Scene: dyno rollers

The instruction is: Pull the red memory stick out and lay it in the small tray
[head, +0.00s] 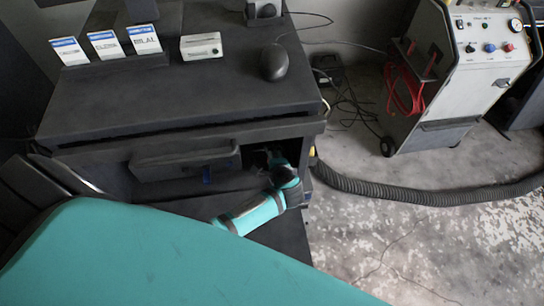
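I cannot make out the red memory stick in the head view. I cannot identify the small tray either. My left gripper (262,154) is inside the dark opening at the right end of the cabinet front, below the top. Its teal and black wrist bends up into the opening. The fingers are small and in shadow, so I cannot tell whether they are open or shut, or whether they hold anything. My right gripper is not in view. My large teal arm link covers the lower left of the picture and hides what is behind it.
The dark cabinet (190,97) carries a black mouse (273,63), a small white box (201,46) and several blue-topped cards (104,44). A grey drawer-like panel (185,163) is left of the opening. A black hose (420,195) and a wheeled machine (460,75) stand right.

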